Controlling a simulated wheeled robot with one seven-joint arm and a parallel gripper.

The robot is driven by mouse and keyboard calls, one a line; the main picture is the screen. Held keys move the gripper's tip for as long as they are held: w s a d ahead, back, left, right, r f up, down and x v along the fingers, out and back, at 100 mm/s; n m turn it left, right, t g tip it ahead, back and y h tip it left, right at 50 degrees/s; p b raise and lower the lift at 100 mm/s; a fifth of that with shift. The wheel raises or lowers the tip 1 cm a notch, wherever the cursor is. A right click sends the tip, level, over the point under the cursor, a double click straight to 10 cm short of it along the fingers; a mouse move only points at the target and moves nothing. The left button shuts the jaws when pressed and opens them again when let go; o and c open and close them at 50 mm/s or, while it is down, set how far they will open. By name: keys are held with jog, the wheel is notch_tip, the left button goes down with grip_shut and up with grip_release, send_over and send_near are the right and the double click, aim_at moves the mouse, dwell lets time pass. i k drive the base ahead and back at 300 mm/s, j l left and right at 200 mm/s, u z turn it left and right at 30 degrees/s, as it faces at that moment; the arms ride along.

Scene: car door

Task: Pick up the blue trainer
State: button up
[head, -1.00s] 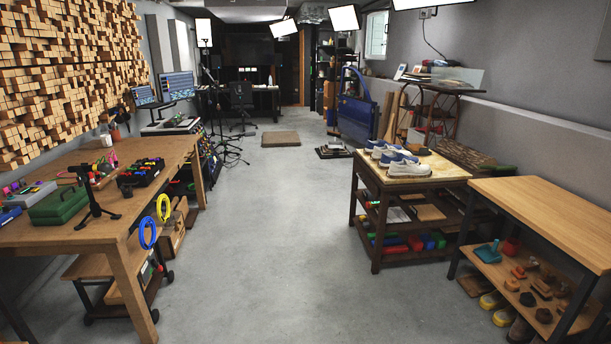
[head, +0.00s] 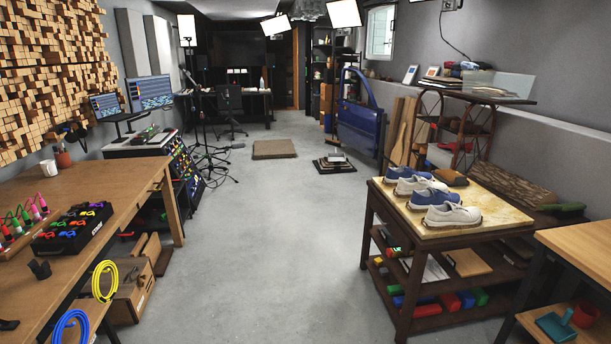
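Several trainers stand in a row on the small dark-framed table with a pale worn top (head: 490,232) at the right of the head view. Two look blue with white soles: one near blue trainer (head: 432,197) and one far blue trainer (head: 404,173) at the back of the row. A white trainer (head: 452,215) stands nearest me, partly covering the near blue one. Another white trainer (head: 416,185) stands between the two blue ones. The trainers overlap in this view, so I cannot tell whether they touch. My gripper is not in view.
A wooden workbench (head: 130,195) runs along the left, with yellow (head: 104,281) and blue (head: 70,328) cable coils at its side. A lighter wooden table (head: 585,245) stands at the right front. The grey floor (head: 265,260) between is clear. A blue car door (head: 358,125) stands farther back.

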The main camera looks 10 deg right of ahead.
aim_at(409, 174)
jog(key=i, duration=1.9)
jog(key=i+z, duration=0.15)
jog(key=i, duration=0.35)
jog(key=i+j+z, duration=0.2)
jog(key=i, duration=0.3)
jog(key=i+j+z, duration=0.15)
jog(key=i, duration=0.4)
jog(key=i+j+z, duration=0.15)
jog(key=i+j, duration=0.15)
jog(key=i, duration=0.15)
